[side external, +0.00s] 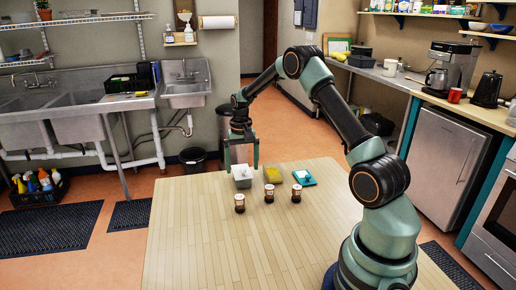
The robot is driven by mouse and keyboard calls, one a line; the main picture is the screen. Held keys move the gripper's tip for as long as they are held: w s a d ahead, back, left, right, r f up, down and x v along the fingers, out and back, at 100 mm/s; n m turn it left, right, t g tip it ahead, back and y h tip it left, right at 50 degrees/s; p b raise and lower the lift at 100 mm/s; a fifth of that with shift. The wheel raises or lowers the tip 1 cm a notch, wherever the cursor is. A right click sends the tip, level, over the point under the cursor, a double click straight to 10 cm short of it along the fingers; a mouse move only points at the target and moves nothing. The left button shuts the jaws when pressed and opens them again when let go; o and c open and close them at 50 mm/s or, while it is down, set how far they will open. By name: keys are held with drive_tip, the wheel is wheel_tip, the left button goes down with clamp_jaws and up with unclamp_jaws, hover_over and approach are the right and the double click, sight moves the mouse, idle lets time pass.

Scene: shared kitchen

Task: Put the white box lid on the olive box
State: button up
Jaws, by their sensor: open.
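My gripper (242,167) points down at the far edge of the wooden table, its fingers open and apart.
A teal piece (310,182) with a small white item on it lies right of the olive box. Three brown jars with pale tops (239,204) (268,194) (296,194) stand in front. The near part of the wooden table (215,255) is bare.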

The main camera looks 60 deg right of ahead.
wheel_tip(320, 180, up, 11)
drive_tip(key=s+a+r+n+t, duration=0.1)
drive_tip(key=s+a+r+n, duration=0.1)
drive_tip(key=a+r, duration=0.45)
drive_tip(key=s+a+r+n+t, duration=0.1)
drive_tip(key=s+a+n+t, duration=0.3)
drive_tip(key=s+a, duration=1.1)
drive_tip(key=a+n, duration=0.2)
drive_tip(key=n, duration=0.1)
drive_tip(key=shift+r+t, duration=0.3)
drive_tip(key=shift+r, duration=0.1)
